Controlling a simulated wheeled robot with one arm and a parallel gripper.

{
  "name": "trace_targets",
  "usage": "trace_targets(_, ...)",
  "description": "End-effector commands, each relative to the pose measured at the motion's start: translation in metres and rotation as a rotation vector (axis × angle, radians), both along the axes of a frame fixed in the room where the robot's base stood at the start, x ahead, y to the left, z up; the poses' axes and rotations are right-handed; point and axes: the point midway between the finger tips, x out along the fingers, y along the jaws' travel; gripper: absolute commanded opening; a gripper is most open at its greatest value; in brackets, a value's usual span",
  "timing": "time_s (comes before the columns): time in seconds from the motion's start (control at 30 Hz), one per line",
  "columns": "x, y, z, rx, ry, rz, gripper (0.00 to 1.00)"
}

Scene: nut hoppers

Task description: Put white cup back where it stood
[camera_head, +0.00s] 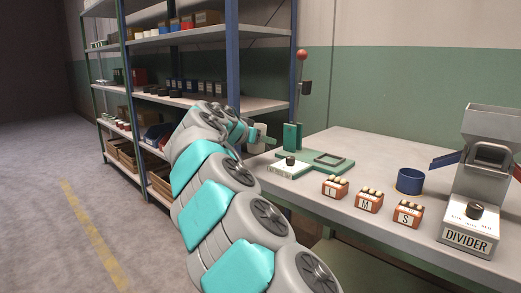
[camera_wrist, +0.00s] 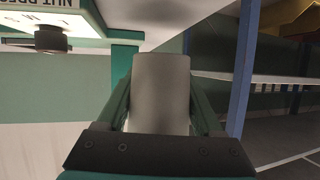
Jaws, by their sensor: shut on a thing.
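The white cup (camera_wrist: 161,82) is between the two fingers of my gripper (camera_wrist: 160,98) in the wrist view, and looks pale grey there. My gripper is shut on it. In the head view the cup (camera_head: 257,147) shows partly behind my gripper (camera_head: 254,134), near the far left end of the workbench (camera_head: 320,217). I cannot tell whether the cup touches the bench or is held above it. The green nut press (camera_head: 293,136), with its red-knobbed lever, is just right of it.
The press's white labelled box (camera_head: 289,168) and green plate are near the gripper. Several small labelled orange boxes (camera_head: 369,201), a blue cup (camera_head: 410,181) and the divider machine (camera_head: 468,241) stand farther right. Loaded shelving (camera_head: 233,60) rises behind my arm.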

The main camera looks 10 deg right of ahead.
Motion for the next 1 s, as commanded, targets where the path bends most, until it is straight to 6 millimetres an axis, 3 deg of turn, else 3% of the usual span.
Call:
trace_targets(0.13, 0.001, 0.0, -0.004, -0.001, 0.0, -0.001, 0.12)
trace_targets(0.4, 0.0, 0.0, -0.033, -0.003, 0.0, -0.002, 0.12)
trace_targets(0.8, 0.001, 0.0, -0.04, -0.001, 0.001, -0.002, 0.12)
trace_targets(0.83, 0.001, 0.0, -0.039, -0.001, 0.001, -0.002, 0.7)
trace_targets(1.0, 0.001, 0.0, -0.038, -0.001, 0.001, -0.002, 0.89)
